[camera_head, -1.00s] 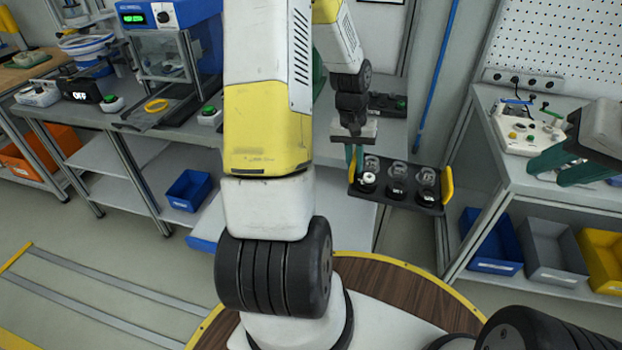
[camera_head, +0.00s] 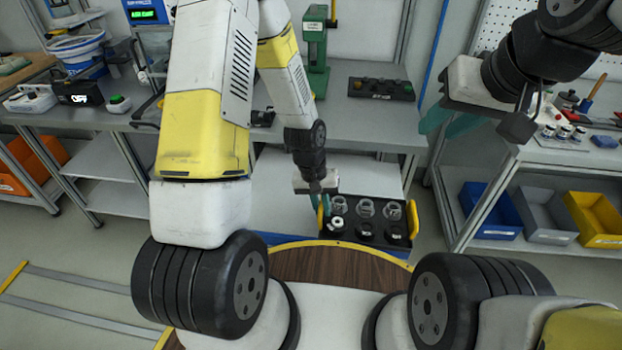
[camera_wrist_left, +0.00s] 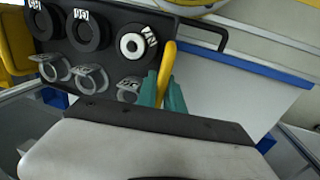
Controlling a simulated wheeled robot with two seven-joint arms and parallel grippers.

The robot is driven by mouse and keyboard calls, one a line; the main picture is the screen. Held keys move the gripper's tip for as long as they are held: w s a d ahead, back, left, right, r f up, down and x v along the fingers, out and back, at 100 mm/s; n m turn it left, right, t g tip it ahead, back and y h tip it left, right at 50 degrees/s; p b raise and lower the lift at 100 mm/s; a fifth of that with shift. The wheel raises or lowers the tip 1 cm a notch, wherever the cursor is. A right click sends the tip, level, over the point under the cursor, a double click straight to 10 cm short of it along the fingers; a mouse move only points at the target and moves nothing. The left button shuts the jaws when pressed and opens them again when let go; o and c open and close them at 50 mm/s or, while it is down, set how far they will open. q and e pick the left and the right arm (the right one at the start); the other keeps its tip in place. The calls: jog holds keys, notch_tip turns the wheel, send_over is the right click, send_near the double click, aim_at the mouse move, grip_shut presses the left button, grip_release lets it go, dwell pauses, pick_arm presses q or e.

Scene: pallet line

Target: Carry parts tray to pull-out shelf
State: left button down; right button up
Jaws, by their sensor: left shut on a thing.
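The black parts tray (camera_head: 325,236) has a yellow handle at each end and holds clear rings and dark round parts, one with a white ring. My left gripper (camera_head: 320,208) is shut on its left handle; the left wrist view shows the teal fingers (camera_wrist_left: 163,92) at the yellow handle (camera_wrist_left: 167,65). A pale shelf with a blue front edge (camera_head: 272,238), apparently the pull-out shelf, lies low under the bench, beside and behind the tray. I cannot tell whether the tray touches it. My right gripper (camera_head: 450,120) is at upper right, away from the tray; its finger gap is unclear.
The bench (camera_head: 355,128) above the shelf carries a green press (camera_head: 315,50) and a black button box (camera_head: 381,88). At right, a second bench stands over blue (camera_head: 487,212), grey (camera_head: 545,216) and yellow (camera_head: 597,218) bins. My round wood-topped base lies just in front of the tray.

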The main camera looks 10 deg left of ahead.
pick_arm(q)
jog(key=w+a, duration=0.3)
jog(key=w, duration=0.1)
jog(key=w+a+f, duration=0.1)
jog(key=w+a, duration=0.2)
jog(key=w, duration=0.1)
jog(key=w+a, duration=0.3)
jog(key=w, duration=0.1)
jog(key=shift+a+f, duration=0.2)
jog(key=shift+a, duration=0.1)
jog(key=shift+w+a+f, duration=0.1)
jog(key=shift+w+f, duration=0.05)
jog(key=shift+f, duration=1.6)
jog(key=c, duration=1.9)
grip_release()
jog(key=shift+f, duration=0.1)
jog(key=o, duration=0.4)
